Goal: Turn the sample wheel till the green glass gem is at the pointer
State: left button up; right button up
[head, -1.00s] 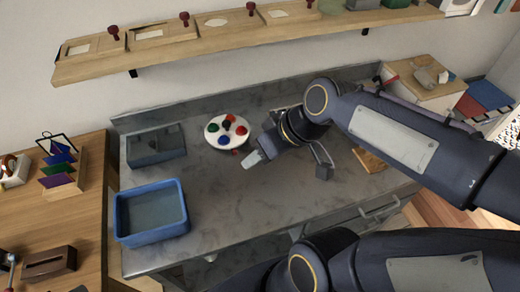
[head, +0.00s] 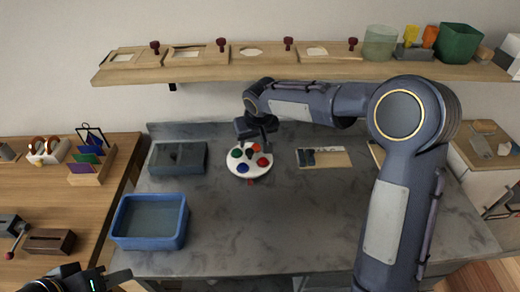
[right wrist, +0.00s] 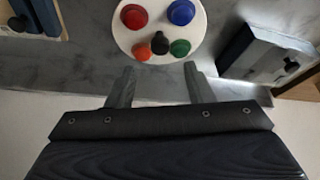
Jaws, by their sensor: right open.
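The sample wheel (head: 234,167) is a round white disc on the grey counter. The green gem (head: 237,153) is at its back left, the blue gem (head: 243,168) at the front left, a red gem (head: 263,162) at the right. A smaller orange-red gem and a dark central knob show in the right wrist view, as does the green gem (right wrist: 180,47). A small red mark, apparently the pointer (head: 250,182), is at the wheel's front edge. My right gripper (right wrist: 158,85) is open and empty just behind the wheel. My left gripper (head: 105,282) is partly cut off at bottom left.
A grey box (head: 178,158) and a blue tub (head: 119,220) stand left of the wheel. A wooden board (head: 335,158) lies to its right. A shelf (head: 215,72) runs above. The counter in front of the wheel is clear.

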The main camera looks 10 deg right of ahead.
aim_at(249, 151)
jog(key=x, duration=0.7)
jog(key=shift+w+f+p, duration=0.15)
jog(key=shift+f+p, duration=0.15)
jog(key=shift+f, duration=0.05)
jog(key=shift+c, duration=0.5)
grip_shut()
